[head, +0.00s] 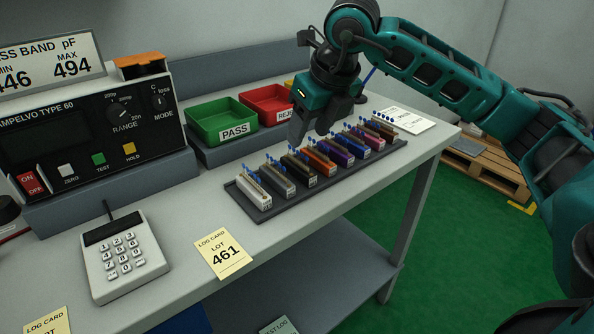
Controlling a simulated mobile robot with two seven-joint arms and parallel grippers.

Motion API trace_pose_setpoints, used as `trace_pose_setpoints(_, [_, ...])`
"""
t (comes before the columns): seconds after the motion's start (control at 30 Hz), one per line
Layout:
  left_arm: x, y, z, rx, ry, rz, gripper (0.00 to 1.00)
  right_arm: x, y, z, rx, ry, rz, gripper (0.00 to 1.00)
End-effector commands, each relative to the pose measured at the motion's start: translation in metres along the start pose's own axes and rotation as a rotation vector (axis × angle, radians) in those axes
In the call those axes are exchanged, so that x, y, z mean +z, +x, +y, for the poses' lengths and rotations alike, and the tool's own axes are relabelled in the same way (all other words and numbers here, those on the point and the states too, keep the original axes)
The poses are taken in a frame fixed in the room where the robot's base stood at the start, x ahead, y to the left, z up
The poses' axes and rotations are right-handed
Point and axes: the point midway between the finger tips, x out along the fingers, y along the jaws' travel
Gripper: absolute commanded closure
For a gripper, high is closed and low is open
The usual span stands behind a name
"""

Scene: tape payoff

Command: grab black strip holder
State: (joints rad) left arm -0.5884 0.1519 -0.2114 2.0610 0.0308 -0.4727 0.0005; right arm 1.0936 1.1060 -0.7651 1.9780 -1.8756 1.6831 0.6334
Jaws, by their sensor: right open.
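The black strip holder (299,170) looks like the dark block third from the near left end of a row of coloured strip holders. It stands upright on a dark tray (286,211), with small blue-topped parts along its top. My right gripper (311,130) hangs above and behind the middle of the row, fingers pointing down. It is open, with nothing seen between the fingers, and apart from the holders. My left gripper is out of view.
White (253,192) and grey (278,180) holders stand left of the black one, an orange holder (319,160) right. Behind are a green PASS bin (222,119) and a red bin (262,101). A keypad (122,257) and log card (222,252) lie in front.

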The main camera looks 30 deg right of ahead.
Motion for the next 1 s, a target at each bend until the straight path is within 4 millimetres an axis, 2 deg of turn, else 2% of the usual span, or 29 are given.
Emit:
trace_pose_setpoints(0.03, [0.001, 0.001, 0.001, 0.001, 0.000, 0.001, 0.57, -0.002, 0.012, 0.000, 0.000, -0.001, 0.004, 0.47])
trace_pose_setpoints(0.1, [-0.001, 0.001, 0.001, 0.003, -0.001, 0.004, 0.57, -0.001, 0.021, 0.001, 0.001, -0.001, 0.003, 0.47])
trace_pose_setpoints(0.43, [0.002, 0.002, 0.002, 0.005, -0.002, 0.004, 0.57, -0.001, 0.045, 0.005, 0.004, -0.004, 0.001, 0.47])
trace_pose_setpoints(0.7, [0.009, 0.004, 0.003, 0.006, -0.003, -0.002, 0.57, -0.003, 0.082, 0.009, 0.004, -0.002, 0.002, 0.47])
trace_pose_setpoints(0.93, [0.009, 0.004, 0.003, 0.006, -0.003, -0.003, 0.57, -0.002, 0.085, 0.009, 0.003, -0.003, 0.000, 0.47])
trace_pose_setpoints(1.0, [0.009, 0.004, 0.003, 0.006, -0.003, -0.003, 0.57, -0.002, 0.084, 0.009, 0.003, -0.003, 0.000, 0.53])
